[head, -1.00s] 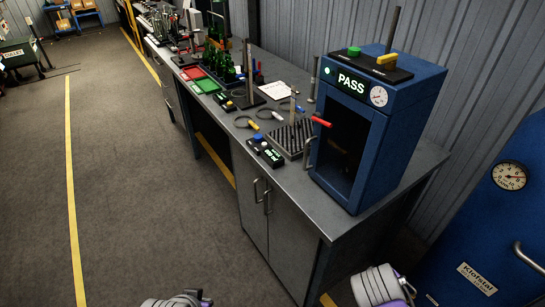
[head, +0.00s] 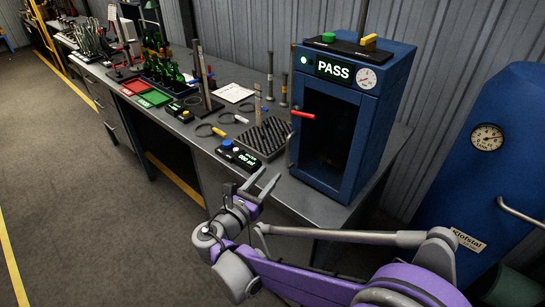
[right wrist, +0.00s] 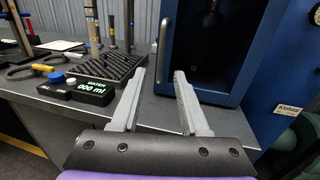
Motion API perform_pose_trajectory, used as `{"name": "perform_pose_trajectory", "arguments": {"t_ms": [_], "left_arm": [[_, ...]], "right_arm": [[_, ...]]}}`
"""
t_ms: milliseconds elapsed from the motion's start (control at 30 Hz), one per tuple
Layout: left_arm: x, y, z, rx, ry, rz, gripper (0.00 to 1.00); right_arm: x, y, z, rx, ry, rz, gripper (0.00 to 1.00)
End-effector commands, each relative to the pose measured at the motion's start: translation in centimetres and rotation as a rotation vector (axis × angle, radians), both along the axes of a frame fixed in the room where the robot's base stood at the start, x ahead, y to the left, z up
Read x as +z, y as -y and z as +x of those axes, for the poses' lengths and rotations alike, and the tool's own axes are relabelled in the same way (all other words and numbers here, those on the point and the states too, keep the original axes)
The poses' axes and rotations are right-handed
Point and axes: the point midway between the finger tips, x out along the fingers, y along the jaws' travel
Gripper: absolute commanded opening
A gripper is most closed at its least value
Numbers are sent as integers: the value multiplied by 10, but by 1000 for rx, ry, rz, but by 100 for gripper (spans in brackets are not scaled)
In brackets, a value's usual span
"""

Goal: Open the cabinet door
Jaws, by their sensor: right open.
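A slim vertical handle (head: 291,150) is at the door's left edge; in the right wrist view the handle (right wrist: 162,42) shows just beyond the fingertips. A dark bottle shape (right wrist: 208,24) shows behind the pane. My right gripper (head: 265,178) is open and empty, in front of the bench edge, below and left of the handle. It also shows in the right wrist view (right wrist: 160,72). My left gripper is out of view.
A red lever (head: 302,114) sticks out at the cabinet's upper left. A grey ridged tray (head: 262,138) and a small digital meter (head: 238,156) lie left of the cabinet. A blue tank (head: 500,140) stands at right.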

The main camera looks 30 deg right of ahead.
Motion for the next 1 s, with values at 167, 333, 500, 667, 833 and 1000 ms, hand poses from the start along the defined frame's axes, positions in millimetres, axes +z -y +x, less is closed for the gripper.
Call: {"name": "perform_pose_trajectory", "arguments": {"t_ms": [167, 333, 500, 667, 833, 1000], "left_arm": [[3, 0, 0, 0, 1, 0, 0], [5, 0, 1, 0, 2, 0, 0], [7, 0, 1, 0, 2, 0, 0], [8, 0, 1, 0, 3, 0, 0], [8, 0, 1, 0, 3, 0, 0], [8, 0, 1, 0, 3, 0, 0]], "right_arm": [[1, 28, 17, -5, 1, 2, 45], [1, 55, 35, -4, 2, 4, 45], [1, 74, 48, -3, 2, 4, 45], [1, 82, 54, -1, 2, 4, 45], [0, 83, 55, 0, 2, 5, 45], [0, 83, 55, 0, 2, 5, 34]]}}
